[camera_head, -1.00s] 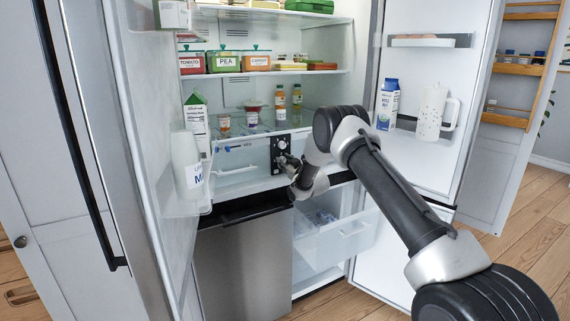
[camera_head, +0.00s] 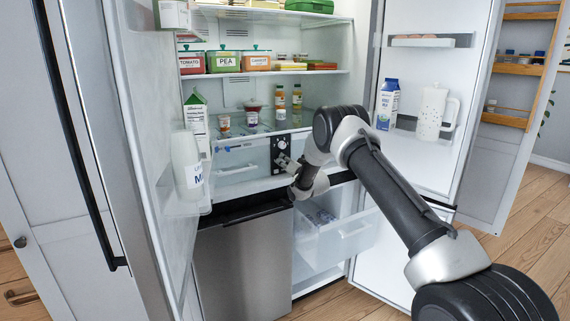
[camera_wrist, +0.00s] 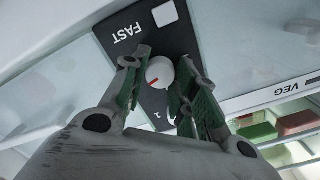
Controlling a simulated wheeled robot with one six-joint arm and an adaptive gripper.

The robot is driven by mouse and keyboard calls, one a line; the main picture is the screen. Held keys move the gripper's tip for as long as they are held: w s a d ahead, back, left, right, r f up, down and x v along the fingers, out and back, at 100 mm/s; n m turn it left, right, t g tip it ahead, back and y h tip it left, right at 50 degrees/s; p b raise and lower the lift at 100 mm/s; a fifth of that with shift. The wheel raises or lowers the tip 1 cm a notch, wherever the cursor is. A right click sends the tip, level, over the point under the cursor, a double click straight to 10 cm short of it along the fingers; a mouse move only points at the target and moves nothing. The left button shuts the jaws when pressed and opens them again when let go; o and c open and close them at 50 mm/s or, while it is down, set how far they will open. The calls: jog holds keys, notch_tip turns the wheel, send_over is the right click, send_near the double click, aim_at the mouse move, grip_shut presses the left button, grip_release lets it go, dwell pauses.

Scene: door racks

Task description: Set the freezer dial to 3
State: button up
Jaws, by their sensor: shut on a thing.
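The freezer dial (camera_wrist: 160,72) is a round white knob with a red mark, on a dark panel (camera_wrist: 128,35) that reads FAST near one end and 1 near the other. The lettering appears upside down in the wrist view. The red mark points to the lower left there, on neither of these labels; no 3 is visible. My gripper (camera_wrist: 162,62) has one finger on each side of the knob and is shut on it. In the head view the panel (camera_head: 281,146) is at the fridge's lower middle, with my gripper (camera_head: 284,160) against its lower part.
Both fridge doors stand open, with a milk carton (camera_head: 387,104) and a white pitcher (camera_head: 432,112) on the right one. Jars and bottles (camera_head: 280,102) stand on the shelf above the panel. An open drawer (camera_head: 335,235) juts out below my arm.

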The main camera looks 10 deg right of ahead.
jog(key=shift+s+f+m, duration=0.1)
jog(key=shift+f+m, duration=0.05)
jog(key=shift+m, duration=0.65)
jog(key=shift+f+m, duration=0.1)
jog(key=shift+m, duration=0.7)
jog(key=o, duration=1)
jog(key=shift+c, duration=0.2)
jog(key=shift+s+f, duration=0.2)
jog(key=shift+f, duration=0.05)
jog(key=shift+o, duration=0.3)
jog(key=v, duration=1.1)
jog(key=shift+s+r, duration=0.25)
jog(key=shift+r, duration=0.25)
jog(key=shift+d, duration=0.15)
